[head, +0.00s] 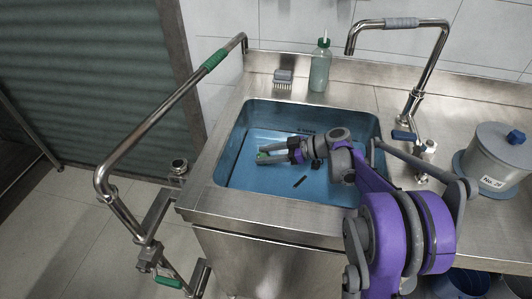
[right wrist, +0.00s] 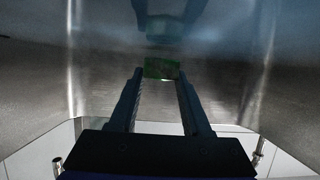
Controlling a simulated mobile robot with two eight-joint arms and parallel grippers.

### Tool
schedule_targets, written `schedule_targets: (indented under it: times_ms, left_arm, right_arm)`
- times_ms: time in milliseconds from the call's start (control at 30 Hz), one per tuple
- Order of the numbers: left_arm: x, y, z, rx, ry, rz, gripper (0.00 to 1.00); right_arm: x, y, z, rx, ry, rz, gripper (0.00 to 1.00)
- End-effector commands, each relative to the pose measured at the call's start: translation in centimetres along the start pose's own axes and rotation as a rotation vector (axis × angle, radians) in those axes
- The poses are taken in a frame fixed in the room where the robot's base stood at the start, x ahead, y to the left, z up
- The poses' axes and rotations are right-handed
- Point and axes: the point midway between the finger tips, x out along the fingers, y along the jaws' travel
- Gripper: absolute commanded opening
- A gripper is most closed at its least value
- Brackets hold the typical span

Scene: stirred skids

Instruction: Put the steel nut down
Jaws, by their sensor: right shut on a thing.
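My right gripper (head: 264,155) reaches into the blue-tinted sink basin (head: 240,178) from the right, its fingers pointing left near the basin's left wall. It is shut on a small piece (head: 262,157), which I take for the steel nut. This piece looks green and its shape is unclear. In the right wrist view, the piece (right wrist: 162,68) sits between the fingertips of the right gripper (right wrist: 160,74), in front of a steel surface. I cannot tell whether it touches the basin. My left gripper is not in view.
A small dark bar (head: 300,181) lies in the basin. The tap (head: 415,100) and a lidded grey pot (head: 495,158) are at the right. A steel rail (head: 160,120) rises along the left side.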

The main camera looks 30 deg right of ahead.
Motion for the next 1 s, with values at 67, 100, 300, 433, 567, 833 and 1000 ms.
schedule_targets:
  times_ms: [67,100,300,433,567,833,1000]
  left_arm:
    - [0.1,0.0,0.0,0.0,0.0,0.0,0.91]
    - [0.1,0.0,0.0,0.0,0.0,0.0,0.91]
    - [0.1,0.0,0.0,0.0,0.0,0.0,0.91]
    - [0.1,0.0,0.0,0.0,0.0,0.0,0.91]
    - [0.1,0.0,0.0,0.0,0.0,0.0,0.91]
    - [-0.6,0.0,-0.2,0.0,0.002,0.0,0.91]
    - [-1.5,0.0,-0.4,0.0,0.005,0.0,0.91]
  right_arm:
    - [0.1,0.0,0.2,0.0,0.0,0.0,0.0]
    - [0.1,0.0,0.3,0.0,0.0,0.0,0.0]
    - [0.1,0.0,0.3,0.0,0.0,0.0,0.69]
    - [0.1,0.0,0.3,0.0,0.0,0.0,0.78]
    - [0.1,0.0,0.3,0.0,0.0,0.0,0.78]
    - [-1.4,0.0,-1.0,0.0,0.0,0.003,0.78]
    - [-4.6,0.1,-1.0,0.001,0.0,0.004,0.78]
